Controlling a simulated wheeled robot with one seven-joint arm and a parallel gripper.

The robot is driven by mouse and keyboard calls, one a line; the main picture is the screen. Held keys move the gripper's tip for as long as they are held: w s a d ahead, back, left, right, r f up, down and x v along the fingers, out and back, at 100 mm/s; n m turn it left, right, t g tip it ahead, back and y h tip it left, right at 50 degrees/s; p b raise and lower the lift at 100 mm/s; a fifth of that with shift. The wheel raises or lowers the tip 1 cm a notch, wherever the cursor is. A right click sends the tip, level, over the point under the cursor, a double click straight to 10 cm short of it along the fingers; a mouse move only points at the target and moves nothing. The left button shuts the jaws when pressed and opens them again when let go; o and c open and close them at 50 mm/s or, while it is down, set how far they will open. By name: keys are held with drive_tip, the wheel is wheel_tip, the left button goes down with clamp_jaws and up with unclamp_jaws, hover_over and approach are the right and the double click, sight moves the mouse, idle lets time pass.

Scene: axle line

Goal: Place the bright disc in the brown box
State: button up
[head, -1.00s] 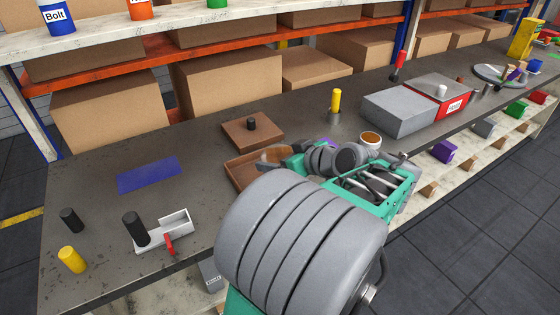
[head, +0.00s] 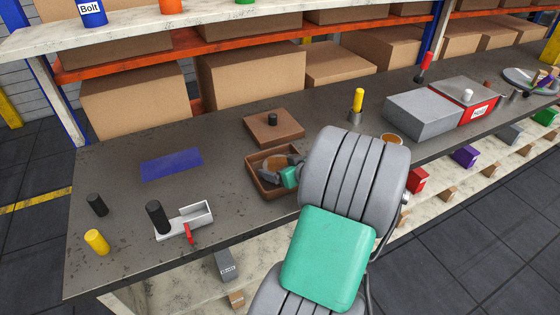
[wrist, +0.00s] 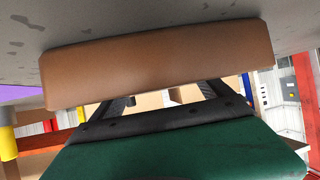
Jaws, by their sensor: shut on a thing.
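The brown box (head: 252,178) is an open, shallow tray on the bench, left of my arm in the head view. My gripper (head: 280,174) is at the box, its fingers reaching over the opening. It is shut on a shiny orange-brown disc (head: 274,164), which shows tilted within the box outline. I cannot tell whether the disc touches the box floor. In the wrist view a brown wall (wrist: 155,62), likely the box's, covers the fingertips and hides the disc.
A brown lid (head: 290,127) with a black knob lies just behind the box. A yellow-handled tool (head: 358,100), a grey box (head: 423,116) and a red box (head: 480,113) stand to the right. A blue mat (head: 170,164) and a white holder (head: 190,221) are at left.

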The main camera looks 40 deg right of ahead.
drive_tip(key=o, duration=1.8)
drive_tip(key=shift+f, duration=0.1)
drive_tip(key=shift+o, duration=0.2)
drive_tip(key=shift+r, duration=0.2)
drive_tip(key=b+v, duration=0.1)
drive_tip(key=v, duration=1.1)
drive_tip(key=shift+a+f, duration=0.1)
